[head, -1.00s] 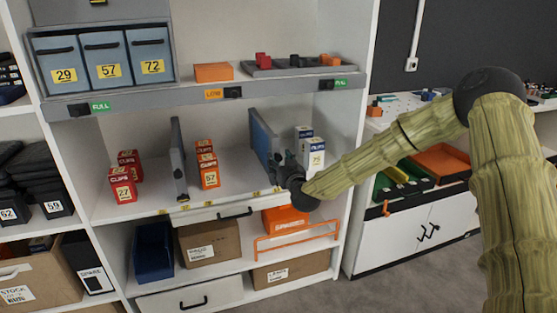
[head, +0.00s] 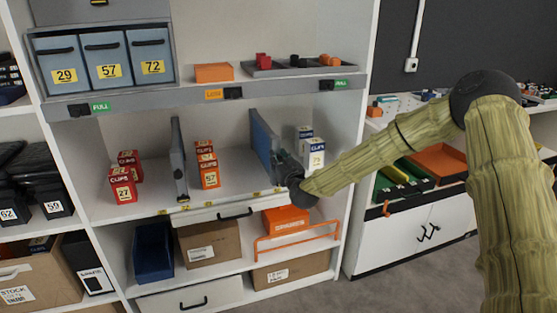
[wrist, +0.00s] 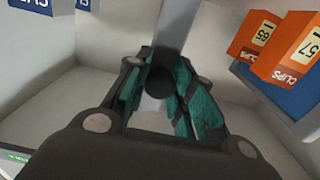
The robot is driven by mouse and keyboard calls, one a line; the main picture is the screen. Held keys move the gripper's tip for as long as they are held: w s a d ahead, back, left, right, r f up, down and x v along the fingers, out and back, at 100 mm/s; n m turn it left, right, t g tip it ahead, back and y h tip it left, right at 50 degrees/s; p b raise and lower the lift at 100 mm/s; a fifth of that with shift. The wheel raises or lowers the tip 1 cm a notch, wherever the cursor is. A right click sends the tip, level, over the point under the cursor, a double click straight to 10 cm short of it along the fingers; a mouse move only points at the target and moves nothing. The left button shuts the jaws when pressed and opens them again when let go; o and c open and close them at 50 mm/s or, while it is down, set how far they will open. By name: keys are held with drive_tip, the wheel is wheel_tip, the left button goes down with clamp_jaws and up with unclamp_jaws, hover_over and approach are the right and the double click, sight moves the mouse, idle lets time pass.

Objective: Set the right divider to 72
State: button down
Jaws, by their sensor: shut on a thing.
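The right divider (head: 264,138) is an upright panel with a blue face, standing on the middle shelf between orange and blue-white clips boxes. My gripper (head: 284,170) is at its front edge. In the wrist view my gripper (wrist: 160,90) is shut around a dark round knob (wrist: 160,80) at the divider's grey edge (wrist: 177,30). The left divider (head: 179,158) stands farther left, apart from my gripper. Small yellow tags (head: 262,194) run along the shelf's front edge; their numbers are too small to read. My gripper hides the divider's lower front.
Blue-white clips boxes (head: 315,153) stand close right of the right divider. Red boxes (head: 122,184) marked 27 are at the left. Bins marked 29, 57 and 72 (head: 152,66) sit on the shelf above.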

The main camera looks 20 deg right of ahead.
drive_tip(key=d, duration=0.8)
drive_tip(key=shift+w+d, duration=0.15)
drive_tip(key=shift+d, duration=0.1)
drive_tip(key=c, duration=1.2)
unclamp_jaws()
drive_tip(key=shift+d, duration=0.15)
drive_tip(key=shift+a, duration=0.25)
drive_tip(key=s, duration=1.2)
drive_tip(key=shift+d, duration=0.3)
